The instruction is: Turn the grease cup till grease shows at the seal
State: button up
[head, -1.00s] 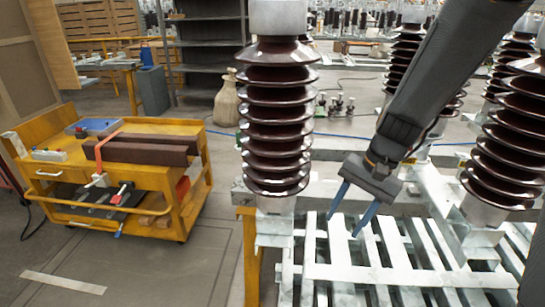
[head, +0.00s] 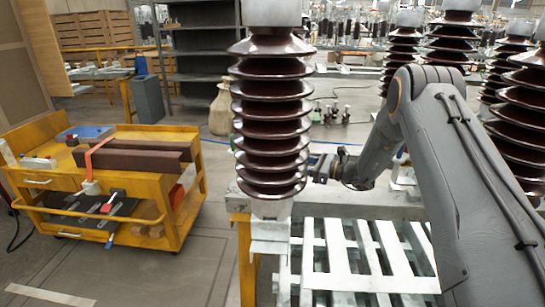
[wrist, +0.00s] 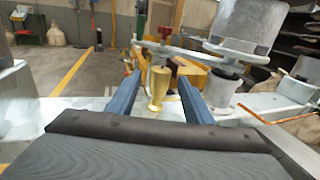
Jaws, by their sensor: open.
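In the wrist view a brass-coloured cup (wrist: 159,83), likely the grease cup, stands upright on a pale metal surface. My gripper (wrist: 158,78) is open, with one blue finger on each side of the cup. I cannot tell whether either finger touches it. In the head view my gripper's wrist end (head: 325,168) is beside the brown ribbed insulator (head: 272,115), which hides the fingers and the cup. I cannot make out the seal or any grease.
A grey metal part with a flange (wrist: 243,30) stands right of the cup in the wrist view. A red-topped fitting (wrist: 165,32) is behind it. In the head view a yellow cart (head: 150,215) stands left and a white slatted frame (head: 340,265) lies below my arm.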

jog(key=shift+p+x, duration=0.55)
jog(key=shift+x, duration=3.4)
jog(key=c, duration=1.1)
jog(key=shift+o, duration=0.3)
jog(key=shift+m+t, duration=0.3)
jog(key=shift+t, duration=0.1)
jog(key=m+t+h+p, duration=0.1)
jog(key=t, duration=0.1)
jog(key=m+t+h+p, duration=0.1)
jog(key=m+t, duration=0.1)
jog(key=shift+w+d+r, duration=0.1)
jog(key=shift+w+d, duration=0.1)
jog(key=shift+w, duration=0.2)
jog(key=shift+w+d+m+t+h+p, duration=0.15)
jog(key=shift+m+t+h+p, duration=0.05)
jog(key=shift+m+t+h, duration=0.6)
jog(key=shift+w+d+m+t+h+p, duration=0.2)
jog(key=shift+m+t+h, duration=0.45)
jog(key=shift+h, duration=0.3)
jog(key=shift+w+d+m+t+h+p, duration=0.15)
jog(key=shift+m+t+h+p, duration=0.05)
jog(key=shift+m+t+h, duration=0.55)
jog(key=shift+h, duration=0.3)
